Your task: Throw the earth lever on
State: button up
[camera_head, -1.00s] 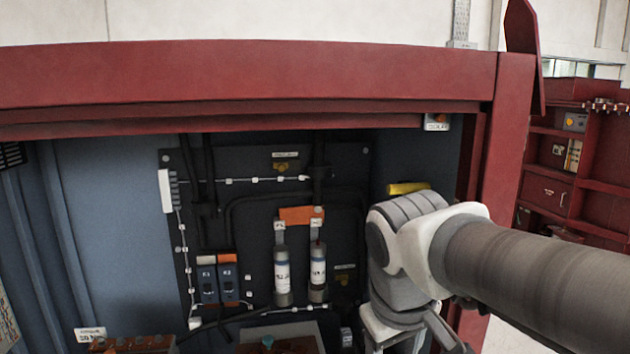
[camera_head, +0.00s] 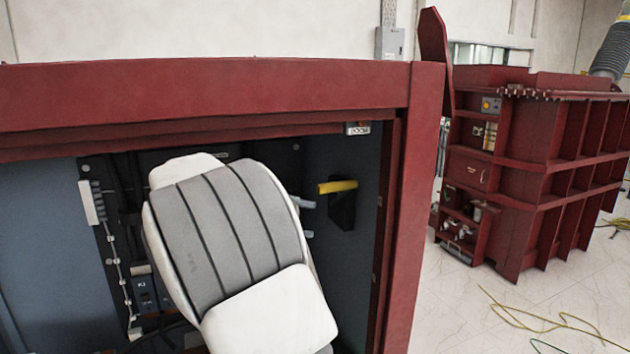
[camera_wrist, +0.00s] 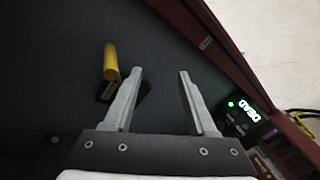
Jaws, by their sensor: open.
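The earth lever appears to be the yellow handle (camera_head: 338,186) on a black mount (camera_head: 342,210) on the cabinet's right inner wall. It sticks out roughly level to the left. My gripper (camera_head: 307,218) is open and empty, just left of the lever and slightly lower, with its fingertips apart from it. Most of the gripper is hidden behind my arm. In the wrist view, the yellow handle (camera_wrist: 111,62) lies left of the left finger, outside the gap between the fingers (camera_wrist: 160,75). The finger partly covers the black mount.
The cabinet's red frame post (camera_head: 408,200) stands close to the right and its red top beam (camera_head: 200,100) runs above. My arm hides much of the dark panel (camera_head: 105,200). Red cabinets (camera_head: 540,170) stand outside, right.

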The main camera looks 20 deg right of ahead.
aim_at(352, 185)
jog(key=w+a+r+h, duration=0.3)
jog(key=w+a+h, duration=0.1)
jog(key=w+a, duration=0.15)
jog(key=d, duration=0.5)
jog(key=d+p, duration=0.1)
jog(key=d, duration=0.5)
jog(key=s+d+p, duration=0.1)
jog(key=d, duration=0.4)
jog(key=shift+d+r, duration=0.2)
jog(key=shift+d, duration=0.2)
grip_shut()
jog(key=shift+n, duration=0.3)
